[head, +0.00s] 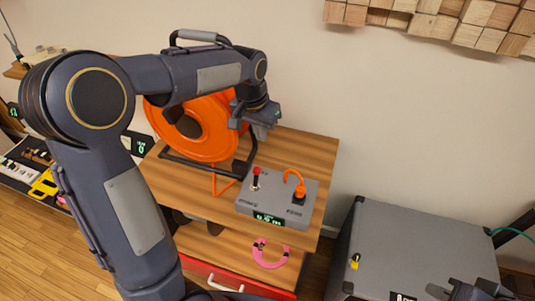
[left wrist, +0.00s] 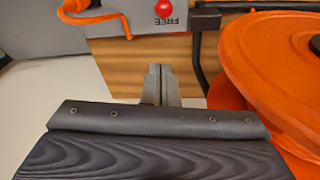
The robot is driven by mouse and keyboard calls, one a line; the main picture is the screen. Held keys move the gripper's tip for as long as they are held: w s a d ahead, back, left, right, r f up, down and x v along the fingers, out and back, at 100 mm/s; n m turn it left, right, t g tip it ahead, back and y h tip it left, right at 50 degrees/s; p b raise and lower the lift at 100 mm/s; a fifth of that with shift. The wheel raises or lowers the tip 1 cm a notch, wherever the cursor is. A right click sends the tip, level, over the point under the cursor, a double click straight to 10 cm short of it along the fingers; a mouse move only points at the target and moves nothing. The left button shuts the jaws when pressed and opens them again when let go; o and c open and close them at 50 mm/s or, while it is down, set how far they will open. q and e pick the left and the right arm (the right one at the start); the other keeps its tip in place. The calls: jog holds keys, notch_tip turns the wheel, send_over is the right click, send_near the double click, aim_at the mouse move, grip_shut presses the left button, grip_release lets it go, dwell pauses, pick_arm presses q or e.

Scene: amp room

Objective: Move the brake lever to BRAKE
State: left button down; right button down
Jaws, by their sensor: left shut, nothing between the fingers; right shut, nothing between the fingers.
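The brake lever (head: 256,176), a dark stick with a red knob, stands on the left part of a grey control box (head: 281,208) on the wooden top. Its red knob (left wrist: 165,8) shows at the top of the left wrist view, beside the word FREE. My left gripper (head: 264,130) is shut and empty, above and behind the box, apart from the lever. Its closed fingers (left wrist: 158,72) point toward the box in the left wrist view. My right gripper (head: 470,289) is shut at the bottom right, partly cut off, far from the lever.
An orange cable reel (head: 205,140) on a black frame stands left of the box, close to my left gripper. An orange cable (head: 292,175) plugs into the box's right side. A grey case (head: 415,240) stands at right. A pink ring (head: 270,262) lies on the lower shelf.

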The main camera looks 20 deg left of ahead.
aim_at(256, 176)
pick_arm(q)
jog(key=shift+w+d+f, duration=0.2)
jog(key=shift+w+f, duration=0.1)
jog(key=shift+w, duration=0.4)
jog(key=f, duration=0.3)
jog(key=s+f+p, duration=0.1)
jog(key=f, duration=0.2)
jog(key=s+f+p, duration=0.1)
jog(key=f, duration=0.2)
jog(key=shift+s, duration=0.2)
jog(key=shift+f, duration=0.1)
